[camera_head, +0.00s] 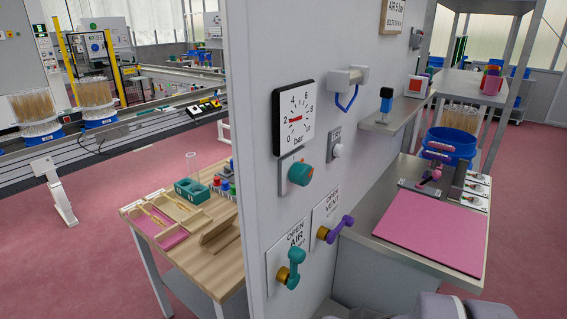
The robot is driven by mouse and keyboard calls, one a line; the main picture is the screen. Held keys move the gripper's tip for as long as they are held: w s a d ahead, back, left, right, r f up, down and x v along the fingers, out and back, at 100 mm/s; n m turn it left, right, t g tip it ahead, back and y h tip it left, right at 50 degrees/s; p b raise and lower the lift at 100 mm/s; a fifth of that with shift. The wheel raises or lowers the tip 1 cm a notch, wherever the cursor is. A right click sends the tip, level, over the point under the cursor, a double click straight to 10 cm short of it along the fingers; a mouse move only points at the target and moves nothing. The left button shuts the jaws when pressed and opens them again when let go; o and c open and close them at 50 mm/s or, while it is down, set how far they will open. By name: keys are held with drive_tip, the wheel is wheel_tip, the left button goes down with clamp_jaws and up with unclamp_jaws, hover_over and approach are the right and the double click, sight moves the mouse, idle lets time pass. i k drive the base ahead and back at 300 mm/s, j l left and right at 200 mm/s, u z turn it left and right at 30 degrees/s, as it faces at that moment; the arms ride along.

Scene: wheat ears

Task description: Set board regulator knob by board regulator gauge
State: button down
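The regulator gauge (293,118) is a square, black-edged dial on the white board (258,70), marked 0 to 10 bar. Its red needle points left, close to the 2. The regulator knob (300,173) is a round teal knob with an orange mark on its side, on a grey plate just below the gauge. Nothing touches the knob. My gripper does not show; only grey rounded parts, apparently of my arm, show at the bottom right edge.
Below the knob are a teal valve handle (290,270) labelled OPEN AIR and a purple handle (335,230) labelled VENT. A small white knob (337,150) sits right of the regulator. A shelf (392,119) and a bench with a pink mat (435,228) stand at right.

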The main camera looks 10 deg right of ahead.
sight(300, 174)
drive_tip(key=k+l, duration=0.1)
drive_tip(key=l, duration=0.3)
drive_tip(key=k+l, duration=0.1)
drive_tip(key=l, duration=0.3)
drive_tip(key=k+l, duration=0.1)
drive_tip(key=l, duration=0.3)
drive_tip(key=k+l, duration=0.1)
drive_tip(key=l, duration=0.3)
